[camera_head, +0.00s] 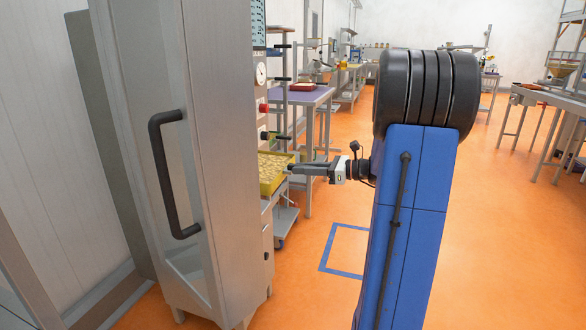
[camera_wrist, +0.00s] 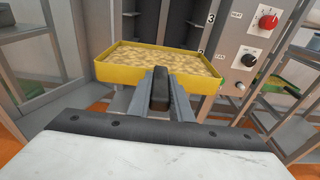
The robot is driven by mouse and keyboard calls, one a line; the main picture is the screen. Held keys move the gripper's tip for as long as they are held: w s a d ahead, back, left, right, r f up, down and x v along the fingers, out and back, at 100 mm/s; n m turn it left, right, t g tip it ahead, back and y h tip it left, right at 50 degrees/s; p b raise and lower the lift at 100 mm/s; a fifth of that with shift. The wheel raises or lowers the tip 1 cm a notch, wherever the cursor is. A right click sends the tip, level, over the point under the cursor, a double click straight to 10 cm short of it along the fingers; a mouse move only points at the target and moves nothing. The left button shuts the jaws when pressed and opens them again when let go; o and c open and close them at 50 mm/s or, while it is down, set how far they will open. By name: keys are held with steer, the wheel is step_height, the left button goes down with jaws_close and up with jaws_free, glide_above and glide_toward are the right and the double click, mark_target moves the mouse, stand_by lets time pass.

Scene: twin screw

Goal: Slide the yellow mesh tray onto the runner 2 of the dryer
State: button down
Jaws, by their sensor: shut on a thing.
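The yellow mesh tray (camera_wrist: 125,75) is filled with pale pieces and is held roughly level at the dryer's front. It also shows in the head view (camera_head: 282,179), partly hidden by the dryer. My gripper (camera_wrist: 160,85) is shut on the tray's near wall; in the head view my gripper (camera_head: 292,170) reaches it from the right. The dryer (camera_wrist: 228,50) is a grey cabinet with a dark open interior behind the tray. A label 3 shows on its right post; a lower label is partly covered by the tray. I cannot tell whether the tray touches a runner.
The dryer's glazed door with a black handle (camera_head: 160,175) stands at the left in the head view. A red knob (camera_wrist: 269,21) and smaller knobs sit right of the opening. A purple-topped table (camera_head: 305,96) stands behind. Orange floor (camera_head: 320,290) is free around my arm.

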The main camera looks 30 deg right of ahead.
steer(key=r+x, duration=0.2)
steer(key=x, duration=1.2)
steer(key=r+x, duration=0.1)
steer(key=x, duration=1.4)
steer(key=shift+w+a+r, duration=0.2)
steer(key=shift+w+r, duration=0.15)
steer(key=shift+r, duration=0.05)
stand_by(0.5)
steer(key=shift+f, duration=0.5)
stand_by(0.4)
steer(key=c, duration=1.5)
jaws_free()
steer(key=shift+c, duration=0.2)
steer(key=shift+f, duration=0.1)
steer(key=shift+s+d, duration=0.1)
step_height(320, 180, up, 2)
glide_above(271, 176)
steer(key=shift+w+a, duration=0.25)
steer(key=shift+s+d, duration=0.1)
steer(key=shift+s, duration=0.05)
steer(key=shift+s+d, duration=0.1)
